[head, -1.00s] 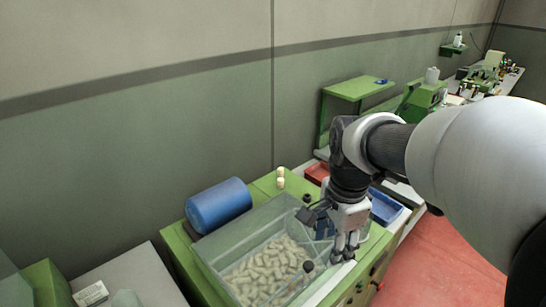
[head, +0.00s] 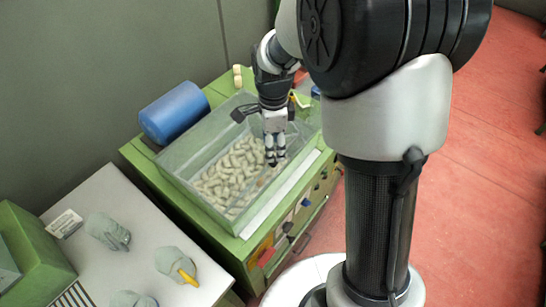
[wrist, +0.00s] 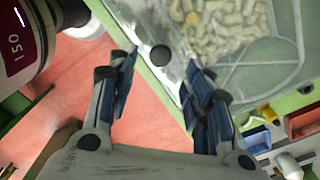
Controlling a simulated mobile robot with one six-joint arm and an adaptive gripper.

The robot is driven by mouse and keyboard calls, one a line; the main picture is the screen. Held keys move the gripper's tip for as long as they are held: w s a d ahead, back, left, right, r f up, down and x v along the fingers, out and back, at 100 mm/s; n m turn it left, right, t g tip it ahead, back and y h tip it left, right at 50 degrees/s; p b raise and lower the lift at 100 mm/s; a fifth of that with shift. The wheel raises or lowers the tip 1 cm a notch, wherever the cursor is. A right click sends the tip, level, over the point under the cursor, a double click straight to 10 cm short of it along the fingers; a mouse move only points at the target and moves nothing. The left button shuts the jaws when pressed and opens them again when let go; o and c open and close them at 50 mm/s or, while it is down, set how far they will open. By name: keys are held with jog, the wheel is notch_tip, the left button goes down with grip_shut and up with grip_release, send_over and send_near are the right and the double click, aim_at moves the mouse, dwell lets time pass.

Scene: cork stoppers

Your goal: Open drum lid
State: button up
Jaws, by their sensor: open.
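A clear-walled drum (head: 178,172) full of pale corks (head: 228,177) sits in the green machine. In the wrist view its clear lid (wrist: 180,82) shows along the near edge, with corks (wrist: 225,25) behind it. A round dark knob (wrist: 160,55) sits by that edge, between my fingertips in the picture; I cannot tell how far below them it is. My gripper (head: 274,158) is open and empty, pointing down over the drum's right part. It hides the knob in the head view. I cannot tell whether the lid lies fully closed.
A blue cylinder (head: 173,112) lies on the machine's back left. A white table (head: 130,205) with grey gloves (head: 107,231) stands at left. Small coloured containers (wrist: 262,125) lie beyond the right finger in the wrist view. Red floor (head: 480,180) is open at right.

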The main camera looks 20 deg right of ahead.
notch_tip(320, 180, down, 6)
jog(key=shift+r+b, duration=0.2)
jog(key=shift+b, duration=0.3)
jog(key=shift+c, duration=0.3)
grip_shut()
